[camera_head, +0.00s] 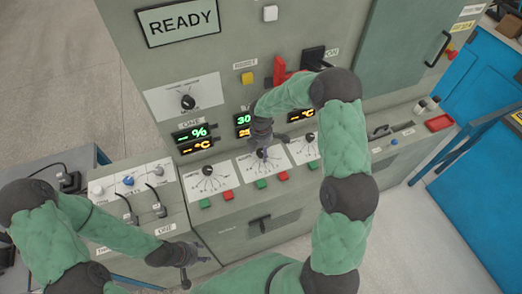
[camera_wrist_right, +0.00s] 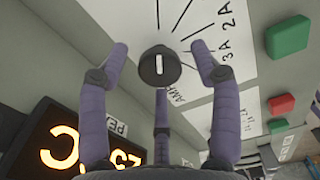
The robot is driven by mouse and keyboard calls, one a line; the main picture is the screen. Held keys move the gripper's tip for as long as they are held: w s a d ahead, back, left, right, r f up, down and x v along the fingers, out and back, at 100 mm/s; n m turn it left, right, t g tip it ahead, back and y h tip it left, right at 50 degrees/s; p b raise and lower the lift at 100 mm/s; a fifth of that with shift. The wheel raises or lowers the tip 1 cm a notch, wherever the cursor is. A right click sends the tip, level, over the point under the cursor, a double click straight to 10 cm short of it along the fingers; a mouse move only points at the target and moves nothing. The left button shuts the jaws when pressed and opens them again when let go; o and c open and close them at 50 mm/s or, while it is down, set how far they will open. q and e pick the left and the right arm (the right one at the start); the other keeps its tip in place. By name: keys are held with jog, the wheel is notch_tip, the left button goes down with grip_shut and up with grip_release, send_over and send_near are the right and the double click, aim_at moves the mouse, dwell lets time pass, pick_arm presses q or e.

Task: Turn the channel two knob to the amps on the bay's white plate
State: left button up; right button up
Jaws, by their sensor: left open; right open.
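The black knob (camera_wrist_right: 159,66) with a white pointer line sits on a white dial plate (camera_wrist_right: 203,22) marked with 2A, 3A and other ticks. In the head view this is the middle dial plate (camera_head: 245,172) of three on the sloped panel. My right gripper (camera_head: 263,148) is over it, hiding much of the knob there. In the right wrist view its purple fingers (camera_wrist_right: 160,75) are open and spread around the knob, with visible gaps. My left gripper (camera_head: 190,268) is open and empty, low in front of the cabinet. I cannot read which white plate gives the amps.
Neighbouring dials stand left (camera_head: 208,170) and right (camera_head: 309,138). Green and red buttons (camera_head: 261,184) line the panel below them. Lit displays (camera_head: 192,134) are above. A separate knob (camera_head: 187,102) is on an upper white plate. A red handle (camera_head: 281,72) is beyond.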

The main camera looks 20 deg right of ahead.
jog(key=shift+c, duration=0.3)
jog(key=c, duration=1.1)
jog(key=shift+m, duration=0.3)
jog(key=m+b, duration=0.1)
jog(key=m, duration=0.2)
jog(key=m+b, duration=0.2)
jog(key=m, duration=0.3)
jog(key=shift+m, duration=0.4)
jog(key=m+b, duration=0.1)
jog(key=m, duration=0.3)
jog(key=shift+m+b, duration=0.3)
jog(key=shift+b, duration=0.05)
jog(key=shift+m+b, duration=0.5)
jog(key=shift+m, duration=1.4)
